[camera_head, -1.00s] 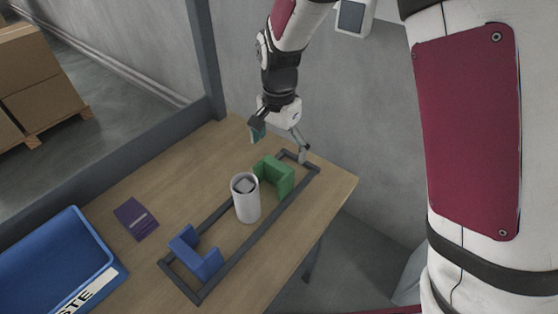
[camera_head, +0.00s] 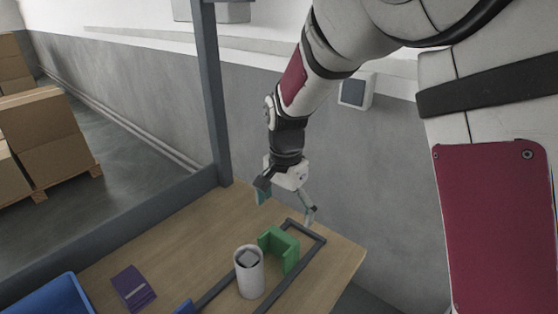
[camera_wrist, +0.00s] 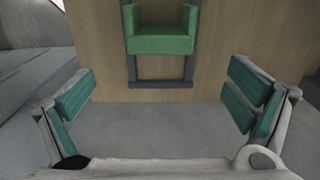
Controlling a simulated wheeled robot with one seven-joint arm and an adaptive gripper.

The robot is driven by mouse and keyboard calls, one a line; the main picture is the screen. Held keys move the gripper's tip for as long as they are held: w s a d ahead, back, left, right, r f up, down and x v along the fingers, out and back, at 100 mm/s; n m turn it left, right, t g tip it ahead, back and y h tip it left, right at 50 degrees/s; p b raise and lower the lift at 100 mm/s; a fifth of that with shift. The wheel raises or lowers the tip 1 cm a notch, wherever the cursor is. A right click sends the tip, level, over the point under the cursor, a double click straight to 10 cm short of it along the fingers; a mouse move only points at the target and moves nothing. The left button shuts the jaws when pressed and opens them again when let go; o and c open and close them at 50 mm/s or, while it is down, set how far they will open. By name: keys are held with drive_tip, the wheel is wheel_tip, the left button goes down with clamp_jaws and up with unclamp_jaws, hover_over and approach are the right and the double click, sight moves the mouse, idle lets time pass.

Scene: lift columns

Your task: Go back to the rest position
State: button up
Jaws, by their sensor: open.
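My gripper (camera_head: 286,205) is open and empty above the far end of the wooden table, just beyond the green block. In the wrist view its two teal-padded fingers (camera_wrist: 160,98) are spread wide with nothing between them. The green U-shaped block (camera_head: 281,249) sits in the dark frame (camera_head: 318,239) on the table; it also shows ahead of the fingers in the wrist view (camera_wrist: 161,45). A white cylinder (camera_head: 250,277) with a grey piece in its top stands upright beside the green block. Only a corner of the blue block (camera_head: 185,307) shows.
The wooden table (camera_head: 185,240) has bare room at its left and far side. A purple card (camera_head: 133,288) and a blue bin (camera_head: 48,297) lie at the left. A grey post (camera_head: 212,100) rises behind the table. Stacked boxes (camera_head: 45,130) stand at the far left.

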drive_tip(key=s+d+r+n+t, duration=0.1)
drive_tip(key=s+d+r+n, duration=0.1)
drive_tip(key=s+d+r, duration=0.4)
drive_tip(key=s+d+r+n+t, duration=0.1)
drive_tip(key=s+d+r+n, duration=0.1)
drive_tip(key=s+d+r, duration=0.45)
drive_tip(key=s+d+r+n+t, duration=0.1)
drive_tip(key=s+r+n, duration=0.1)
drive_tip(key=s, duration=0.3)
drive_tip(key=s+d+r+n+t, duration=0.1)
drive_tip(key=s+d+n+t, duration=0.1)
drive_tip(key=s, duration=0.4)
drive_tip(key=shift+s+d+r, duration=0.15)
drive_tip(key=shift+d+r, duration=0.15)
drive_tip(key=shift+r, duration=0.1)
